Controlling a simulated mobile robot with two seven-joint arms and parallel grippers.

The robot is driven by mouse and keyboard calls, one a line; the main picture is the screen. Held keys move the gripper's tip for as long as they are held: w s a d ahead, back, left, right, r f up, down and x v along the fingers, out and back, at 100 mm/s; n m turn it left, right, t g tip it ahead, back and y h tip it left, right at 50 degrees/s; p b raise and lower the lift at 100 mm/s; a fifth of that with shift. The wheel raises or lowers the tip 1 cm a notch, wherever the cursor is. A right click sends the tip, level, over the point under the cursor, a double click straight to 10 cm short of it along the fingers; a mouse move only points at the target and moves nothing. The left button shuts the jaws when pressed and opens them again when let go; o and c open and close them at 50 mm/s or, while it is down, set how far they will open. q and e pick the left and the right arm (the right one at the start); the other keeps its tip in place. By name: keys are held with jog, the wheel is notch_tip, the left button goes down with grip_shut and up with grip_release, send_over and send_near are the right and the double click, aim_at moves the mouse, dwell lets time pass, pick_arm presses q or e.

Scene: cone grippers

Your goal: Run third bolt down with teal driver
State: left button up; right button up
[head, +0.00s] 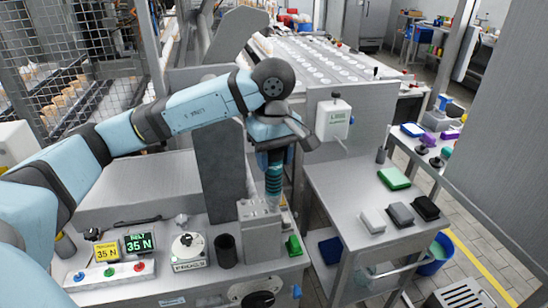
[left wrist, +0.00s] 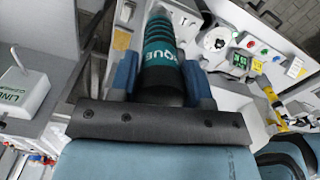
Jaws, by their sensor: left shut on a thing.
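My left gripper (head: 273,160) comes in from the left and points down over the machine's front. It is shut on the teal driver (head: 273,180), which is upright, with its lower end at the top of a grey metal block (head: 262,232). The bolts are hidden or too small to tell, so I cannot tell which one the driver is over. My right gripper is not in view.
A side table (head: 350,190) holds green, grey and black blocks. A white box (head: 333,119) is behind.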

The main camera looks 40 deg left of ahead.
pick_arm(q)
jog(key=shift+r, duration=0.25)
jog(key=shift+r+p, duration=1.2)
jog(key=shift+r, duration=1.7)
